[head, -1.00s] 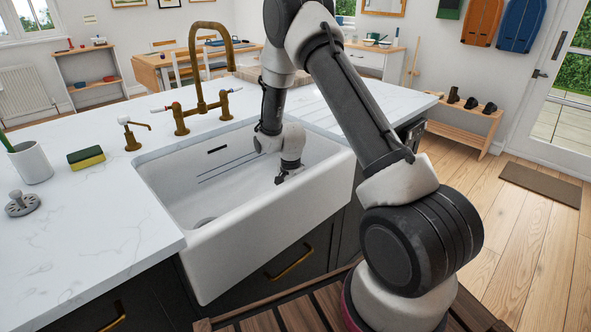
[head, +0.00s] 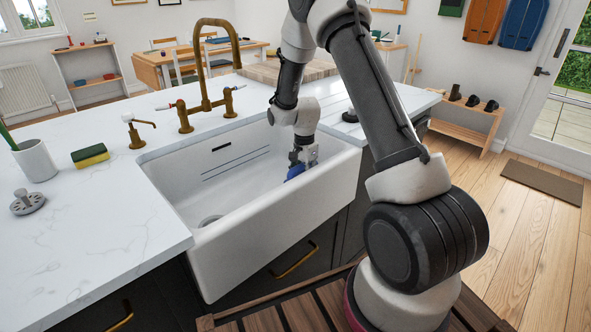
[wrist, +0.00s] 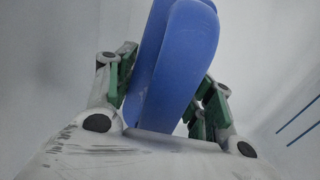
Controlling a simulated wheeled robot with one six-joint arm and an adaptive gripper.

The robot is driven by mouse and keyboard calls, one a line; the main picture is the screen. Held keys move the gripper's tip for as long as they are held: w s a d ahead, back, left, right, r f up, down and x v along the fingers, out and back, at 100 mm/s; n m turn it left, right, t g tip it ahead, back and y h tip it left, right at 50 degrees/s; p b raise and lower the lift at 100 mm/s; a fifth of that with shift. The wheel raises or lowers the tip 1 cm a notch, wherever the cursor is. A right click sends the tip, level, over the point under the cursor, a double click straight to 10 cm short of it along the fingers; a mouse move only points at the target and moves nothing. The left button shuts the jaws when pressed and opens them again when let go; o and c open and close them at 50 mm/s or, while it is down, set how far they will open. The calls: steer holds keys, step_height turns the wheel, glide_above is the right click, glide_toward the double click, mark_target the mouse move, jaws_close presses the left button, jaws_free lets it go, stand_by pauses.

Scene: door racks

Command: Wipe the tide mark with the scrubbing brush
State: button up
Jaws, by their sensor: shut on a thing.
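The tide mark (head: 236,163) shows as two thin dark parallel lines on the back inner wall of the white sink (head: 255,225). Two dark lines also show at the right of the wrist view (wrist: 298,121). My gripper (head: 304,157) is inside the sink, near its right end and right of the mark. It is shut on the blue scrubbing brush (head: 294,172). In the wrist view the brush (wrist: 176,62) stands between the two fingers (wrist: 163,92). It appears apart from the lines. Its bristles are not visible.
A brass tap (head: 205,75) rises behind the sink. A soap dispenser (head: 134,132), a sponge (head: 90,155), a cup (head: 36,160) and a drain strainer (head: 27,202) stand left. A dark round item (head: 349,116) lies on the right counter. The basin's left part is free.

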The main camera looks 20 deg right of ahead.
steer(key=shift+r, duration=1)
